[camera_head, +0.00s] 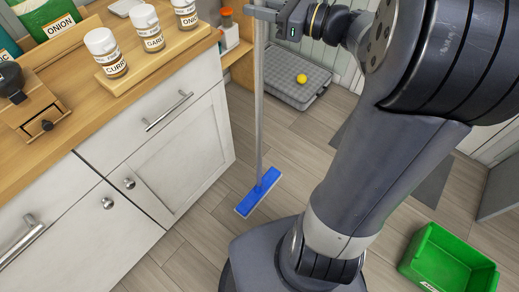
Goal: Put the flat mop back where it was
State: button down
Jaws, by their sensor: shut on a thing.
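The flat mop has a long grey pole (259,110) and a blue flat head (259,192). It stands nearly upright, with its head at the wooden floor just right of the white cabinet. I cannot tell whether the head touches the floor. My gripper (262,12) is at the top edge of the view, shut on the upper part of the pole. The top of the pole is cut off by the frame.
A white cabinet (172,150) with a wooden top, spice jars (105,52) and a wooden grinder (35,105) fills the left. A grey tray (297,88) with a yellow ball (301,78) lies behind the mop. A green bin (450,262) stands lower right. Floor around the mop head is clear.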

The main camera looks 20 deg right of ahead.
aim_at(261, 49)
jog(key=shift+s+r+b, duration=0.1)
jog(key=shift+s+b, duration=0.05)
jog(key=shift+b, duration=0.95)
notch_tip(261, 49, down, 10)
jog(key=shift+r+b, duration=0.1)
jog(key=shift+b, duration=1.15)
jog(key=c, duration=1.3)
grip_release()
jog(key=shift+f, duration=0.3)
jog(key=shift+o, duration=0.2)
jog(key=shift+r, duration=0.1)
jog(key=shift+r, duration=0.1)
jog(key=p+v, duration=0.1)
jog(key=v, duration=1.1)
